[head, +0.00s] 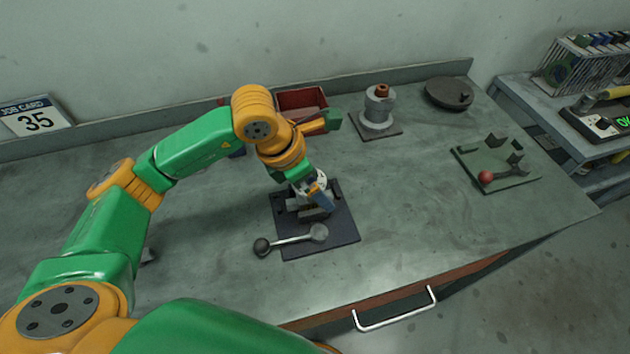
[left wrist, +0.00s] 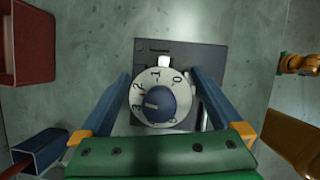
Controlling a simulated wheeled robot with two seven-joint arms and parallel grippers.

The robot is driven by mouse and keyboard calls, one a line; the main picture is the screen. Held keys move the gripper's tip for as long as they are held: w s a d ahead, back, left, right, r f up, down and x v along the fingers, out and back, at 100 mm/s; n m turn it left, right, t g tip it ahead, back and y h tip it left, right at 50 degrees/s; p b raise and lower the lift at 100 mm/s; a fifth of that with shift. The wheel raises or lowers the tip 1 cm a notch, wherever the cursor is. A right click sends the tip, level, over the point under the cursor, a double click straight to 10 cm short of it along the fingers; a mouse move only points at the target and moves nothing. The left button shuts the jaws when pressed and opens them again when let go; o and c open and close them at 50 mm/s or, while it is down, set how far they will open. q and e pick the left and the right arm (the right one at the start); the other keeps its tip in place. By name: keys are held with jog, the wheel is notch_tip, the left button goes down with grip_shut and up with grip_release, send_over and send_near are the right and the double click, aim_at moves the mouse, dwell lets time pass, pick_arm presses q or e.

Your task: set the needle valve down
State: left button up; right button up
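The needle valve (left wrist: 155,98) shows in the left wrist view as a round white numbered dial with a blue knob in its middle. My left gripper (left wrist: 161,76) has a blue finger on each side of it, close against the dial's edges, and appears shut on it. In the head view the left gripper (head: 319,197) points down over a dark square plate (head: 343,232), mostly hiding the valve. The dial looks much nearer to the wrist camera than the plate; contact underneath is hidden. My right gripper is not in view.
A red bin (head: 301,99), a grey flanged cylinder (head: 378,108) and a dark disc (head: 449,93) stand behind. A green fixture (head: 510,172) with a red ball is at right. The bench between is clear.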

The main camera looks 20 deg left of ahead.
aim_at(293, 204)
pick_arm(q)
jog(key=shift+r+p, duration=0.35)
jog(key=b+v, duration=0.1)
jog(key=v, duration=1)
jog(key=shift+a+r, duration=0.15)
jog(key=shift+r, duration=0.15)
jog(key=shift+s, duration=0.15)
